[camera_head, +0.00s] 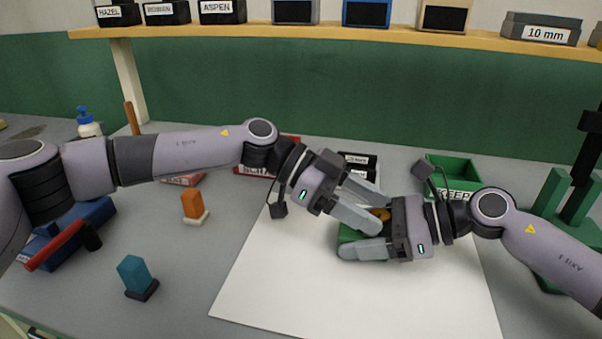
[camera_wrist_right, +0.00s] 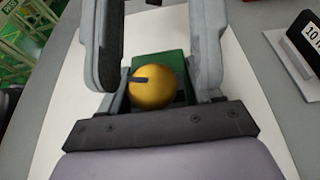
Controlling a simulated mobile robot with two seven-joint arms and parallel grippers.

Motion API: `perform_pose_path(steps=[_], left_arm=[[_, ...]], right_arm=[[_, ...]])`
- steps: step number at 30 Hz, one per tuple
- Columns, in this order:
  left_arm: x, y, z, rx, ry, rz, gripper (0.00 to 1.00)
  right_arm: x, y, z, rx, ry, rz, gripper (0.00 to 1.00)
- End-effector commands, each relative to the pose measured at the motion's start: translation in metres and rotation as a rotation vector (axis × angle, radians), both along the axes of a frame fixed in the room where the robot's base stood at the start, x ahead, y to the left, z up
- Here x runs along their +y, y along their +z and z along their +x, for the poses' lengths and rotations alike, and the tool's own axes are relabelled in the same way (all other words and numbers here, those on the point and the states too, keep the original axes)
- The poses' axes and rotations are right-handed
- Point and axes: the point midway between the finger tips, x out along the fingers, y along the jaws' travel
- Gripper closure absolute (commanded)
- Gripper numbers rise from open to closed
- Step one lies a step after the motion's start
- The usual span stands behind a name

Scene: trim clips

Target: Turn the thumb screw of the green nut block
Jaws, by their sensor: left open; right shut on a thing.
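The green nut block (camera_head: 348,233) is on the white sheet in the head view, largely hidden by my grippers. It also shows in the right wrist view (camera_wrist_right: 176,64), between my right fingers. Its thumb screw has a round yellow-orange knob (camera_wrist_right: 152,90) with a dark mark towards its left. A small part of the knob shows in the head view (camera_head: 381,213). My right gripper (camera_head: 346,243) is shut on the green nut block. My left gripper (camera_head: 380,214) is open, its fingertips close to the knob. I cannot tell whether they touch it.
A white sheet (camera_head: 270,290) lies under the work. A green bin (camera_head: 455,170) stands behind my right arm. An orange clip (camera_head: 194,206), a teal clip (camera_head: 134,273) and a blue tool (camera_head: 85,225) lie at the left. A shelf (camera_head: 300,36) with labelled boxes crosses the back.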

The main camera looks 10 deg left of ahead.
Motion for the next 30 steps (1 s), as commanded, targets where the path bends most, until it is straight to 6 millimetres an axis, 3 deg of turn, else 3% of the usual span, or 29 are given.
perform_pose_path(steps=[7, 21, 30], left_arm=[[0.004, 0.002, -0.003, -0.002, 0.135, -0.003, 0.44], [0.089, 0.037, -0.002, -0.001, 0.128, -0.003, 0.44], [0.110, 0.046, -0.003, 0.000, 0.123, -0.003, 0.44]], right_arm=[[0.000, 0.001, 0.000, 0.000, -0.001, 0.001, 0.73], [0.000, 0.000, 0.000, 0.000, -0.001, 0.001, 0.73], [0.000, 0.001, 0.000, 0.000, -0.001, 0.001, 0.73]])
